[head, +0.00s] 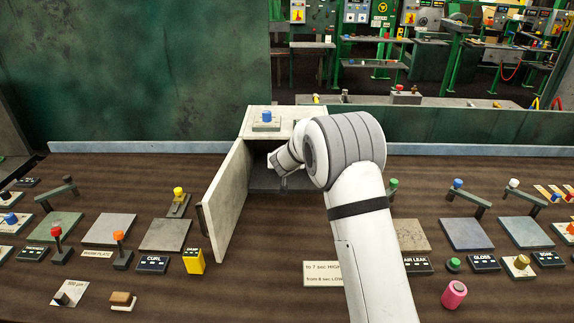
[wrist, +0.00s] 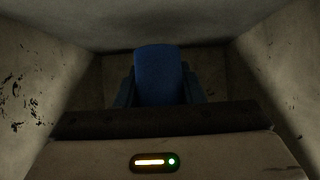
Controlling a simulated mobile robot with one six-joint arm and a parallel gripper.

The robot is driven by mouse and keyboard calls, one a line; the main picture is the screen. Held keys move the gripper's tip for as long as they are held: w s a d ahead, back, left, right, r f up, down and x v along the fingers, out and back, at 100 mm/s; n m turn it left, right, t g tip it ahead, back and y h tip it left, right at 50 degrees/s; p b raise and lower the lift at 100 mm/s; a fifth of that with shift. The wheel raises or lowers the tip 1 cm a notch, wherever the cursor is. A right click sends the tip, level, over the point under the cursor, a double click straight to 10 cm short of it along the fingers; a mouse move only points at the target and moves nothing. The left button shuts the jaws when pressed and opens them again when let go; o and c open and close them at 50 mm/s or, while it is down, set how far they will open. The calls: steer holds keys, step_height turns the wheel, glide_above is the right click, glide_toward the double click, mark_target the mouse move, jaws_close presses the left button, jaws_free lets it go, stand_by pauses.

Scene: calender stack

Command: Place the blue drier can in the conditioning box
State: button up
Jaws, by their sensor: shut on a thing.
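The conditioning box (head: 252,128) is a pale, worn box at the middle back of the bench. Its door (head: 228,200) stands open, swung out to the left. My arm reaches in through the open front, and the head view does not show my fingers. In the wrist view, my gripper (wrist: 158,92) is inside the box, between its pale side walls. It is shut on the blue drier can (wrist: 158,70), which stands out ahead of the palm. Whether the can touches the box floor cannot be told.
A small plate with a blue knob (head: 265,115) sits on the box top. Left of the door are grey plates (head: 165,235) and a yellow block (head: 194,261). A pink cylinder (head: 454,294) stands at the front right. Levers and plates line the right side.

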steer(key=shift+w+r, duration=0.1)
steer(key=shift+w, duration=0.35)
step_height(320, 180, down, 4)
steer(key=shift+r+b, duration=0.15)
steer(key=shift+b, duration=0.85)
steer(key=o, duration=1.1)
